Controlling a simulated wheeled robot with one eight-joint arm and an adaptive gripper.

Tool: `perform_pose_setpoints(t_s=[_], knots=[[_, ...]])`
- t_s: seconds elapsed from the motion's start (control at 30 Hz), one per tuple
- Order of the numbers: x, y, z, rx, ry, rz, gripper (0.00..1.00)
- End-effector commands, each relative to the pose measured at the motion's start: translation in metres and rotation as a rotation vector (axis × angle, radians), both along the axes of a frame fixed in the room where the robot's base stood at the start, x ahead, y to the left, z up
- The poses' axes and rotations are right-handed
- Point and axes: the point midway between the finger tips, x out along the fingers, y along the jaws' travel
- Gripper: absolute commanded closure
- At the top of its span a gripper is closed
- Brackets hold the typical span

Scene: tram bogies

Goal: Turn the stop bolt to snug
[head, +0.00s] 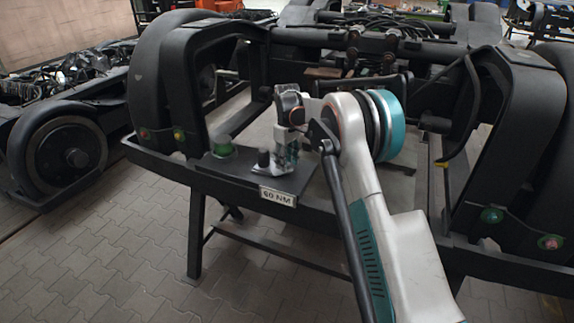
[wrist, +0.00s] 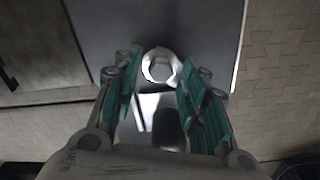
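A bright metal ring with a grey centre (wrist: 161,68), which looks like the stop bolt's head, lies between my fingertips in the wrist view. Below it is a shiny metal bracket (wrist: 148,110) with a dark peg (wrist: 168,126). In the head view the bracket (head: 283,168) and black peg (head: 263,158) stand on a dark plate beside the "60 NM" label (head: 278,197). My gripper (wrist: 163,82) has its teal fingers apart, one on each side of the ring. I cannot tell whether they touch it. In the head view my gripper (head: 287,152) points down and hides the bolt.
The bogie's black frame (head: 180,95) and wheel rise behind and left, and another frame side (head: 520,130) stands right. The paved floor (head: 110,255) in front is clear.

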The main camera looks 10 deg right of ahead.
Motion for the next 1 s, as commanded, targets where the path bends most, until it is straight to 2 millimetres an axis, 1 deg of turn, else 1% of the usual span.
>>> perform_pose_setpoints(t_s=[0.1,0.37,0.4,0.47,0.5,0.57,0.83,1.0], knots=[[-0.0001,0.0000,-0.0056,0.000,0.000,0.000,0.61],[-0.0001,0.0001,-0.0060,0.000,0.000,0.000,0.61],[-0.0001,0.0001,-0.0060,0.000,0.000,0.000,0.65],[-0.0001,0.0001,-0.0059,0.000,0.000,0.000,0.79],[-0.0001,0.0001,-0.0059,0.000,0.000,0.000,0.88],[0.0000,0.0000,-0.0059,0.000,0.000,0.000,1.00],[-0.0001,-0.0001,-0.0057,0.000,0.000,-0.009,1.00],[0.0000,-0.0002,-0.0048,0.000,0.000,-0.062,1.00]])
